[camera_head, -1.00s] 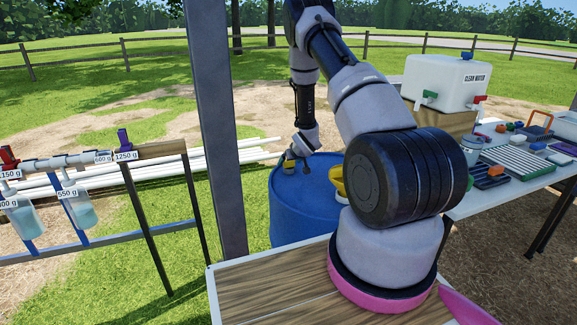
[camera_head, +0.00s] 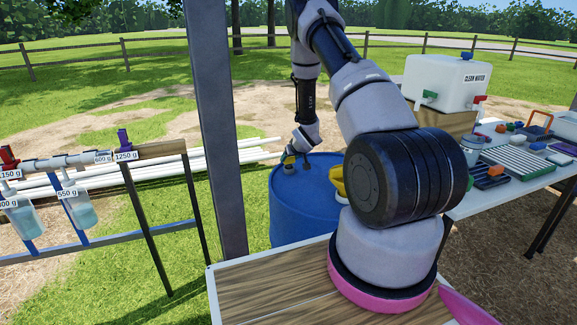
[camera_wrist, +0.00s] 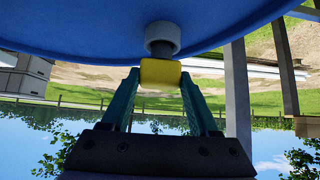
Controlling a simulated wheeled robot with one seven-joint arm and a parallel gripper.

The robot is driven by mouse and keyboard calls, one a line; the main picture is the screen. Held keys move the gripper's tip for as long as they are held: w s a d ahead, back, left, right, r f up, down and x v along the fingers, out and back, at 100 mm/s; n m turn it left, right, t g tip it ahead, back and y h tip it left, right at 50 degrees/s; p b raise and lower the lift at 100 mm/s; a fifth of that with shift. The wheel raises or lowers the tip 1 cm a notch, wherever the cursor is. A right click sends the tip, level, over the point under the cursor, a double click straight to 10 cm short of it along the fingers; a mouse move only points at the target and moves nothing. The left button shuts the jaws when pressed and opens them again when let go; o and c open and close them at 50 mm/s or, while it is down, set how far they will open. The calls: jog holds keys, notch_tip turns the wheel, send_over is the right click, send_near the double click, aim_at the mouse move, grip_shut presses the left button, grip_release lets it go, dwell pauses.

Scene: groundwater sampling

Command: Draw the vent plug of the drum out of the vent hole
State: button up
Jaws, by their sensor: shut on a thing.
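The blue drum (camera_head: 300,215) stands upright behind the bench, and its blue surface fills the top of the wrist view (camera_wrist: 70,35). The vent plug has a yellow head (camera_wrist: 160,74) and a darker grey stem (camera_wrist: 162,49). The stem meets a pale grey collar (camera_wrist: 162,36) on the drum; how deep it sits in the hole is hidden. My gripper (camera_wrist: 159,82) is shut on the yellow head, one teal finger on each side. In the head view my gripper (camera_head: 288,162) is small at the drum top's left edge.
A yellow object (camera_head: 338,183) sits at the drum top's right, partly behind my arm. A small dark fitting (camera_head: 306,167) is on the drum top near my gripper. A metal post (camera_head: 218,130) stands left of the drum. White pipes (camera_head: 150,172) lie behind.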

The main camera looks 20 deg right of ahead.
jog(key=shift+r, duration=1.4)
jog(key=shift+a+r, duration=0.1)
